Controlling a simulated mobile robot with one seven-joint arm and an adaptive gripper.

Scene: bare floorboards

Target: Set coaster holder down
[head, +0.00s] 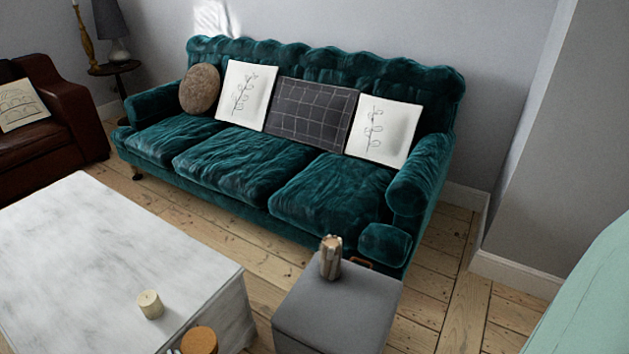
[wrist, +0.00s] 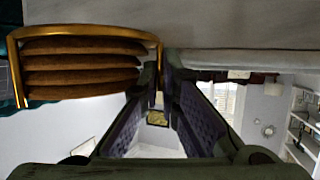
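The coaster holder (wrist: 160,48) shows large at the upper left of the wrist view: a gold-brown frame around a stack of several round brown coasters (wrist: 80,68). My gripper (wrist: 160,72) has its two fingers close together, with the right side post of the frame between the tips. In the head view, a round tan-topped object (head: 199,341) at the bottom edge looks like the coaster stack, partly cut off. Whether the holder touches a surface cannot be told.
A pale grey-white table (head: 90,255) carries a cream candle (head: 150,305). A grey ottoman (head: 335,315) bears a brown faceted object (head: 330,258). A teal sofa (head: 250,165) stands behind. Much of the white tabletop is bare.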

